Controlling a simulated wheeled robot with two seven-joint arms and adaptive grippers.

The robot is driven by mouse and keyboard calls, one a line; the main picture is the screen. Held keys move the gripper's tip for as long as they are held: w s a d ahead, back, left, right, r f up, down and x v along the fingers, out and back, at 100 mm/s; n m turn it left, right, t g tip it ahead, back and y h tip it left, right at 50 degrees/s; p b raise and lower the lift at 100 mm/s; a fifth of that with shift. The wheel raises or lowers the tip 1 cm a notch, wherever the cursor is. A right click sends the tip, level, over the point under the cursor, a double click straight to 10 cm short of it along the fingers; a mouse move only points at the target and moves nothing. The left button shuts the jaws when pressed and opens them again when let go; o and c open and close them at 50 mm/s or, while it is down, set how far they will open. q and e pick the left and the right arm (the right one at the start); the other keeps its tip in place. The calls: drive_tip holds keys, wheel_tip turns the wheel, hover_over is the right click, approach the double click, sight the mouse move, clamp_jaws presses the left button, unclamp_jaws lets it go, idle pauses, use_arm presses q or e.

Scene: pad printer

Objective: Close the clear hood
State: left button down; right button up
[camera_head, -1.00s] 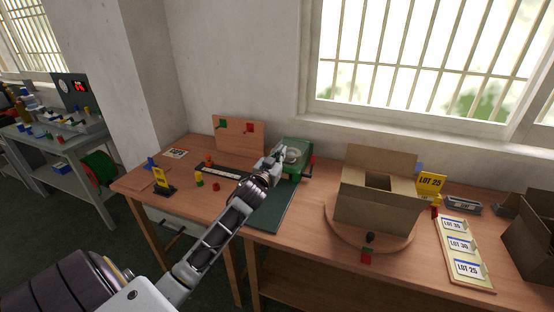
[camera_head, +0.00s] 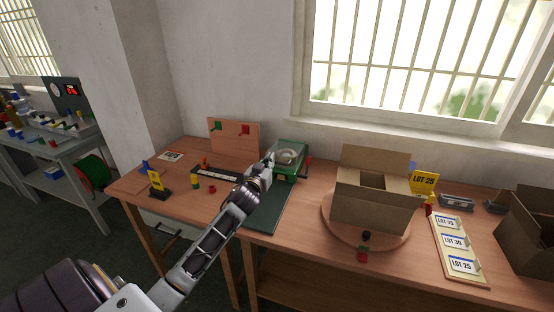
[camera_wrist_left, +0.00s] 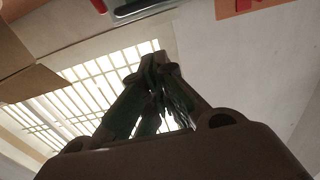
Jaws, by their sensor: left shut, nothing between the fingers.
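The green pad printer (camera_head: 291,163) stands at the back of the bench near the wall, with a pale ring on top. I cannot make out the outline of its clear hood or tell how far it is open. My left gripper (camera_head: 269,160) is at the left front edge of the printer, shut and empty, and hides part of that side. In the left wrist view its fingers (camera_wrist_left: 160,78) are together in front of the window, with nothing seen between them. My right gripper is in neither view.
An open cardboard box (camera_head: 372,205) stands on a round wooden turntable (camera_head: 335,222) to the right. A yellow stand (camera_head: 156,182) and small coloured pieces are at the left. An upright wooden board (camera_head: 232,145) is behind.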

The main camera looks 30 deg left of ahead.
use_arm(q)
drive_tip(key=shift+w, duration=0.15)
hover_over(278, 162)
drive_tip(key=shift+r, duration=0.1)
drive_tip(key=f, duration=0.2)
drive_tip(key=s+f, duration=0.1)
drive_tip(key=f, duration=0.1)
drive_tip(key=shift+s+d, duration=0.15)
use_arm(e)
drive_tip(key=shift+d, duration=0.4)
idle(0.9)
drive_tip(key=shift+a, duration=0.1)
